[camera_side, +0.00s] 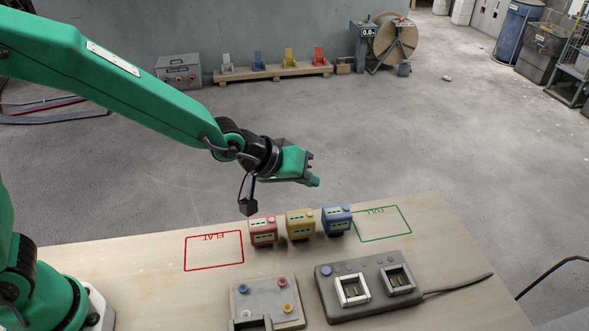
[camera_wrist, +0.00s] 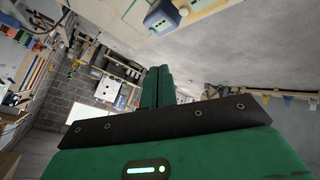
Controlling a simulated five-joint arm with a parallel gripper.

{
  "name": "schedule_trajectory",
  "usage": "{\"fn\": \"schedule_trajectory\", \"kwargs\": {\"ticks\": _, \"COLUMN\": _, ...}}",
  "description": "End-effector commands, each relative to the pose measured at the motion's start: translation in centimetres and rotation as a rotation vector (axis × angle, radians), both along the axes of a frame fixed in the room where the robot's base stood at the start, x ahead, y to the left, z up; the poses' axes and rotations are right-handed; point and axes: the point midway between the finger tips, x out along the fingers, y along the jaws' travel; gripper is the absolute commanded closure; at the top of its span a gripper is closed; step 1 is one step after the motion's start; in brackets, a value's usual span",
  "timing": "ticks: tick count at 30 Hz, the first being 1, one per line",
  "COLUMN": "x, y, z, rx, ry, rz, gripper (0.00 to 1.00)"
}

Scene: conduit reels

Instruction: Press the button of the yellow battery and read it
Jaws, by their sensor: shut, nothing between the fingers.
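The yellow battery (camera_side: 300,225) stands upright on the wooden table, between the red battery (camera_side: 263,232) and the blue battery (camera_side: 337,221). Its front panel carries small marks too small to read, and a button shows on its top. My gripper (camera_side: 314,176) is above and behind the row, clear of all three batteries. In the wrist view its two green fingers (camera_wrist: 158,86) are together with nothing between them. A blue battery (camera_wrist: 163,16) shows at the top of that view; I cannot make out the yellow one there.
A red outline marked FLAT (camera_side: 214,264) lies left of the batteries, and a green outline marked FULL (camera_side: 382,238) lies right. A grey two-bay charger (camera_side: 332,300) and a board with coloured knobs (camera_side: 262,307) are nearer the front. Table between is clear.

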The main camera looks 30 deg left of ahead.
Motion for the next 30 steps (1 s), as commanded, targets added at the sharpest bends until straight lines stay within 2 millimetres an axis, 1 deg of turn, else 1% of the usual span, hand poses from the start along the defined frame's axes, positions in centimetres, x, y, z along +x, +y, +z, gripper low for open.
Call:
{"fn": "schedule_trajectory", "kwargs": {"ticks": 3, "x": 0.0, "y": 0.0, "z": -1.4, "rx": 0.002, "ry": 0.004, "rz": 0.000, "gripper": 1.00}}
{"fn": "schedule_trajectory", "kwargs": {"ticks": 15, "x": 0.0, "y": 0.0, "z": -5.2, "rx": 0.001, "ry": 0.002, "rz": 0.000, "gripper": 1.00}}
{"fn": "schedule_trajectory", "kwargs": {"ticks": 22, "x": 0.0, "y": 0.0, "z": -6.2, "rx": 0.001, "ry": 0.001, "rz": 0.000, "gripper": 1.00}}
{"fn": "schedule_trajectory", "kwargs": {"ticks": 30, "x": 0.0, "y": 0.0, "z": -6.3, "rx": 0.000, "ry": 0.000, "rz": 0.000, "gripper": 1.00}}
